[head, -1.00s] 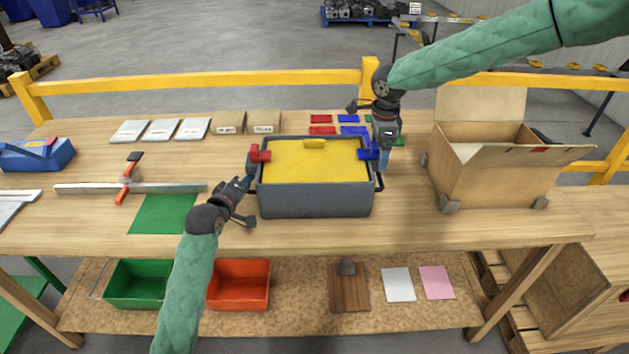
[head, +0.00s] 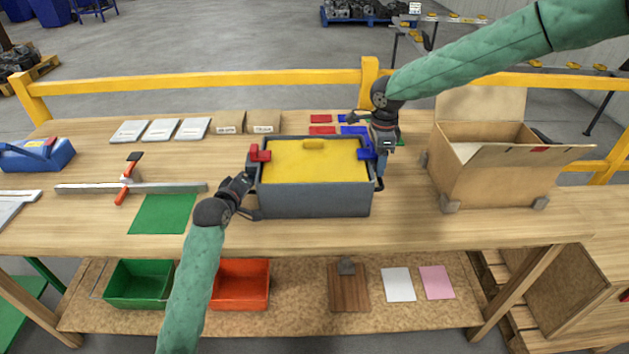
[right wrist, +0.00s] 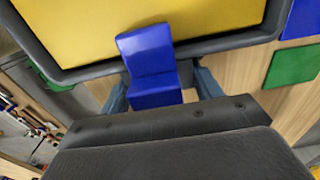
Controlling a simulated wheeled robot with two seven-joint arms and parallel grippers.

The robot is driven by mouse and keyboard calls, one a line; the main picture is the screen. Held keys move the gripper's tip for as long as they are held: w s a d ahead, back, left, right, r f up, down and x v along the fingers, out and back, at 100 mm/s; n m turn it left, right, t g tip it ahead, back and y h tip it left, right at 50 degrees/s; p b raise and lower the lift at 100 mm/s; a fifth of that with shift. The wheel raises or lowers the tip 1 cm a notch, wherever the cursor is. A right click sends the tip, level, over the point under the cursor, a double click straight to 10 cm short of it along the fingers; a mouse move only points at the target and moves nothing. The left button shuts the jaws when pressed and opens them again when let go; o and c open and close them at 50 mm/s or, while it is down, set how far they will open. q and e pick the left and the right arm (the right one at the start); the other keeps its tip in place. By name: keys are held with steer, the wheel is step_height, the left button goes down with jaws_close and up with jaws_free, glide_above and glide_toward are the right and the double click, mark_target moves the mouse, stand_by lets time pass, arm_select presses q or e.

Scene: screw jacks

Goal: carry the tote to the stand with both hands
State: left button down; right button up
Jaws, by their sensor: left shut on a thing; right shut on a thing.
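The tote (head: 314,197) is a grey box with a yellow top and a small yellow block on it. It sits upright on the middle of the workbench, with a red clip on its left end and a blue clip (right wrist: 152,75) on its right end. My left gripper (head: 248,196) is shut on the tote's left end; the exact grip is partly hidden. My right gripper (head: 381,168) points down and is shut on the tote's right end; its fingers show either side of the blue clip in the right wrist view. I cannot tell which thing is the stand.
An open cardboard box (head: 492,178) stands right of the tote. A green mat (head: 162,214) and a metal bar clamp (head: 90,188) lie to the left. Small boxes (head: 264,122) and coloured cards (head: 322,130) lie behind. A yellow rail (head: 200,83) runs behind the bench.

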mark_target(247, 164)
jaws_close()
arm_select(q)
steer(key=shift+r, duration=0.25)
arm_select(e)
steer(key=shift+w+r, duration=0.15)
steer(key=shift+r, duration=0.05)
arm_select(q)
steer(key=shift+w, duration=0.1)
arm_select(e)
steer(key=shift+w, duration=0.1)
arm_select(q)
steer(key=shift+r+p, duration=0.15)
steer(key=shift+p, duration=0.2)
arm_select(e)
steer(key=shift+r, duration=0.2)
